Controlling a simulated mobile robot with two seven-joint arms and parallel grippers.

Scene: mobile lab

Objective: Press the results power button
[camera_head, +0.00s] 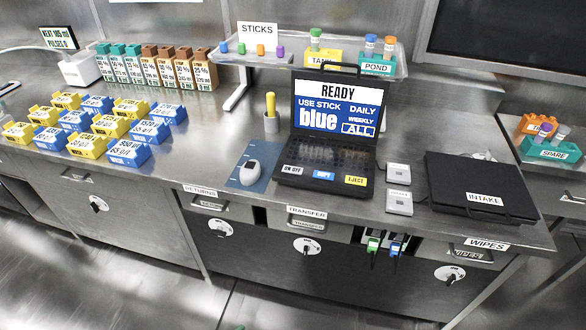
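An open black case (325,130) like a laptop stands on the steel counter, right of the middle. Its lit screen (337,106) reads READY, USE STICK blue, DAILY, WEEKLY and ALL. Along its front edge are a white ON OFF label or button (291,169), a blue one (324,175) that seems to read COPY, and a yellow EJECT one (355,180). I cannot read the word "results" on it. A closed black case marked INTAKE (470,180) lies to its right. Neither of my grippers shows.
A grey mouse (250,172) lies on a blue mat (236,180) left of the open case. Two small white boxes (399,202) stand to its right. A shelf (300,62) with sticks and racks is behind. Yellow and blue boxes (90,144) fill the left counter.

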